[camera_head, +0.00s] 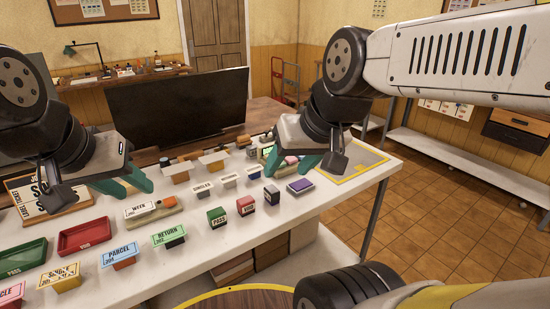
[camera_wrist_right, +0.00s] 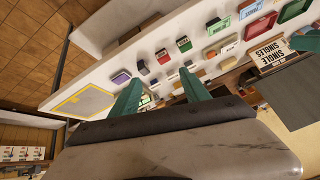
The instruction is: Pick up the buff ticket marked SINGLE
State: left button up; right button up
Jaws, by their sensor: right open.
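The buff ticket marked SINGLE (camera_head: 59,277) sits upright on a small block near the front left of the white table in the head view. I cannot make it out in the right wrist view. My left gripper (camera_head: 124,184) is open and empty above the table, behind and to the right of the ticket. My right gripper (camera_head: 290,164) is open and empty over the right part of the table, far from the ticket. Its two green fingers show apart in the right wrist view (camera_wrist_right: 162,95).
PARCEL (camera_head: 120,255) and RETURN (camera_head: 170,236) tickets stand right of the buff ticket. Red (camera_head: 84,236) and green (camera_head: 24,258) trays lie behind it. A WEEK ticket (camera_head: 140,209), stamps (camera_head: 217,217) and a purple pad (camera_head: 300,186) stand further right. A dark screen (camera_head: 175,107) rises behind.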

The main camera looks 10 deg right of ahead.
aim_at(49, 278)
jog(key=u, duration=1.55)
jog(key=j+z, duration=0.15)
jog(key=z, duration=0.25)
jog(key=j+z, duration=0.15)
jog(key=z, duration=0.25)
jog(key=j+z, duration=0.1)
jog(key=z, duration=0.3)
jog(key=k+j+z, duration=0.1)
jog(key=z, duration=0.3)
jog(key=k+j+z, duration=0.1)
jog(key=z, duration=0.3)
jog(key=k+j+z, duration=0.35)
jog(key=k+j, duration=0.15)
jog(key=k, duration=0.25)
jog(key=k+j+z, duration=0.2)
jog(key=k, duration=0.2)
jog(key=i+j, duration=0.35)
jog(key=i, duration=0.05)
